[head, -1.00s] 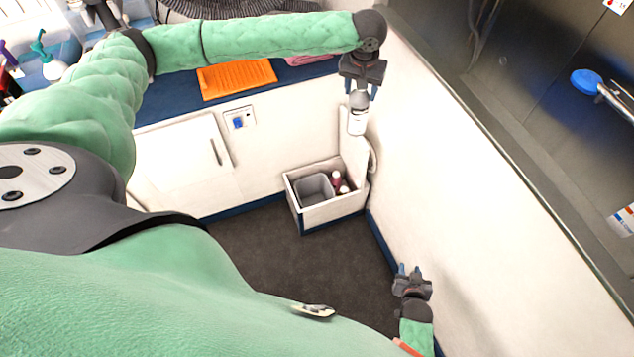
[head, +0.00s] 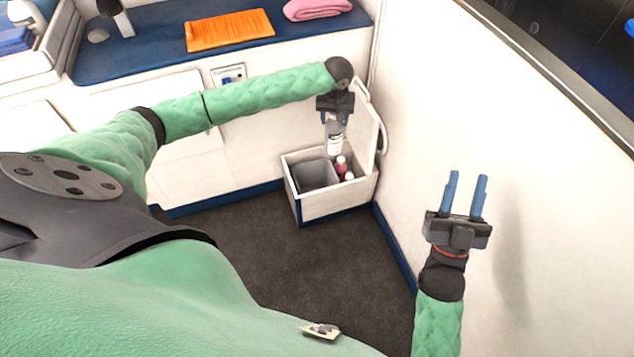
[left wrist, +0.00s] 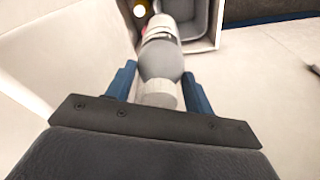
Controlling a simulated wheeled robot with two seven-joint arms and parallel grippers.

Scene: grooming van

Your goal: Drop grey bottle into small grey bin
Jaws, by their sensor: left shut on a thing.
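My left gripper (head: 335,116) is shut on the grey bottle (head: 334,140), which hangs below it with a white label showing. In the left wrist view the bottle (left wrist: 160,60) sits between the blue fingers, its far end toward the box. The small grey bin (head: 316,175) stands in the left part of an open white box on the floor; a corner of it shows in the left wrist view (left wrist: 205,12). In the head view the bottle is above the box, over its back middle. My right gripper (head: 464,195) is open and empty by the right wall.
The white box (head: 335,206) also holds bottles with white caps (head: 341,167) right of the bin. Its raised lid (head: 366,125) leans at the right wall.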

